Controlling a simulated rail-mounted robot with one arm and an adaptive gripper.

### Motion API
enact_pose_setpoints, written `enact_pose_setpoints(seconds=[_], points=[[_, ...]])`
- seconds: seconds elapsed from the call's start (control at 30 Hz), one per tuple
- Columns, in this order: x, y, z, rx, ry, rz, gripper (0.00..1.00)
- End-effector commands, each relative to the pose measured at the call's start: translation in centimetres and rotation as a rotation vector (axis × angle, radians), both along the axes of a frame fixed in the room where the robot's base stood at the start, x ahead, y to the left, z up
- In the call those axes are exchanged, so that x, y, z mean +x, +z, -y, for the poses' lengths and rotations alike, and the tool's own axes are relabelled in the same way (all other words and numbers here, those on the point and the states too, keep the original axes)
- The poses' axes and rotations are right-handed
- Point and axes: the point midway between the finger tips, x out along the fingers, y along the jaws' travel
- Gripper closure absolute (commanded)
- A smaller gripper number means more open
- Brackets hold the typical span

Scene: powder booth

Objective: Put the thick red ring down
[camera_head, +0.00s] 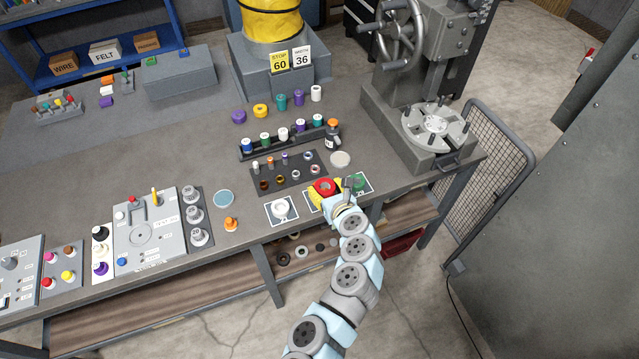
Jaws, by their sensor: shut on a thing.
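The thick red ring (324,187) shows near the front edge of the workbench, at the end of my arm. My gripper (336,192) is shut on it. A yellow patch (317,199) shows around and below the ring, over a white-edged card (310,207). I cannot tell whether the ring touches what is beneath it. The gripper hides part of the ring and of this card.
A card with a white ring (280,208) lies to the left, and a card with a green ring (358,183) to the right. Behind are a dark mat (263,184) with small parts, a dark bottle (332,140) and a pale disc (340,160). A press (432,130) stands right.

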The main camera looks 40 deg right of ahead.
Motion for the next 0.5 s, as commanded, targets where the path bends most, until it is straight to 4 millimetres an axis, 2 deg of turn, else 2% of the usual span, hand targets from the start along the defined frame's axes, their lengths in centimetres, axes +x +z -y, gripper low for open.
enact_pose_setpoints(seconds=[0.5], points=[[3.9, -2.0, 2.4, -0.002, 0.004, -0.001, 0.8]])
